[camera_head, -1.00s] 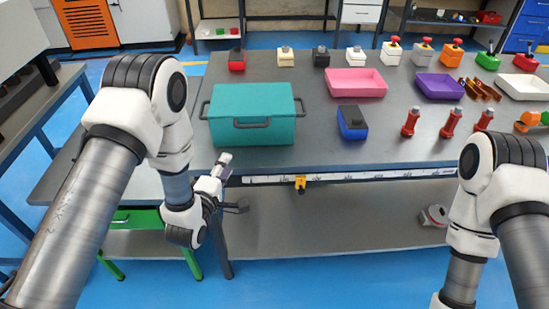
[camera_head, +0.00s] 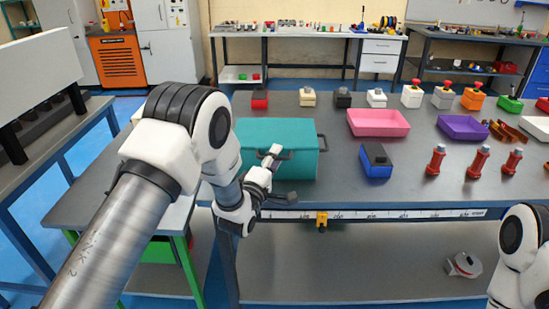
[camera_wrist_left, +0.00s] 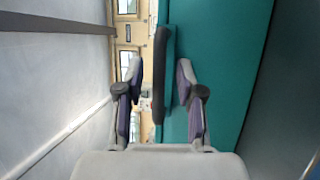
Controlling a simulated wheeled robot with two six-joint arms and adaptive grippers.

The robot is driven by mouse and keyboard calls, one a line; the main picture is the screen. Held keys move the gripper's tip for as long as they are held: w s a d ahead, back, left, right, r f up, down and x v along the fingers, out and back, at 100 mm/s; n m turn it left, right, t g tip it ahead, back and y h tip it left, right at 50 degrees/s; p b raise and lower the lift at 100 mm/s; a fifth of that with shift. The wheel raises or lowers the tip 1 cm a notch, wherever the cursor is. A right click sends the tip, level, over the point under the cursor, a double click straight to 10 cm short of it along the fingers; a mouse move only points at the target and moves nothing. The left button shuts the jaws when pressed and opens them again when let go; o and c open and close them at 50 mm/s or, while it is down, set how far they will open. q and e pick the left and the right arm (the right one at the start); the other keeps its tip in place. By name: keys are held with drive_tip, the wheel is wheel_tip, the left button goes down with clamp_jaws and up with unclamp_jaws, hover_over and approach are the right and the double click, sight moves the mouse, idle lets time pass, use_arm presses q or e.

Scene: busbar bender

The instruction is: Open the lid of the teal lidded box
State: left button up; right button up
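The teal lidded box (camera_head: 303,136) stands on the grey workbench, its lid shut as far as I can see. My left arm hides its left part. My left gripper (camera_head: 279,178) is at the box's front side, by the dark front handle (camera_head: 286,155). In the left wrist view the gripper (camera_wrist_left: 158,88) is open, with the dark handle (camera_wrist_left: 160,75) between its two fingers and visible gaps on both sides. The teal box wall (camera_wrist_left: 228,70) fills the right of that view. My right gripper is out of view; only its arm shows at the lower right.
A blue box with a dark top (camera_head: 376,162) stands to the right of the teal box. A pink tray (camera_head: 378,123), a purple tray (camera_head: 462,127) and several red bottles (camera_head: 435,160) are further right. A yellow clip (camera_head: 322,222) sits on the bench's front edge.

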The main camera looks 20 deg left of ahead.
use_arm(q)
drive_tip(key=shift+s, duration=0.1)
clamp_jaws()
drive_tip(key=shift+r, duration=0.15)
